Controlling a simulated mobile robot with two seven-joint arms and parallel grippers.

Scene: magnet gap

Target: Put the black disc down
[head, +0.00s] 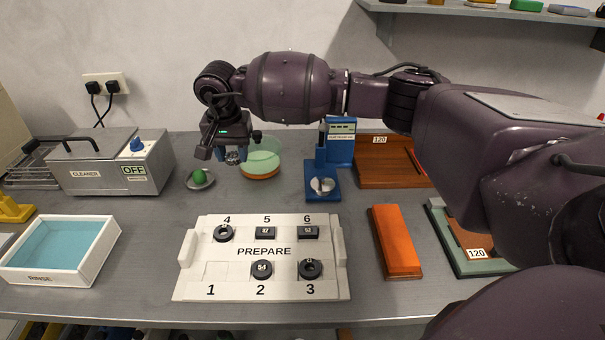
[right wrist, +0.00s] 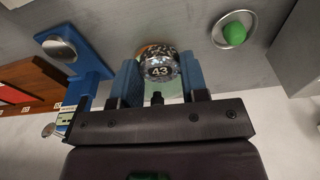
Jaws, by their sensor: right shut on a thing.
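The disc is held above the counter. The white PREPARE board (head: 235,268) has an empty place 1; a round black piece (head: 262,268) is at 2, black rings are at 3 (head: 310,268) and 4 (head: 223,233), and black blocks at 5 (head: 265,232) and 6 (head: 308,232). My left gripper is not in view.
A dish with a green ball (head: 200,178) lies left of the bowl. The cleaner box (head: 108,165) and rinse tray (head: 112,228) are left. Bare counter lies before the bowl.

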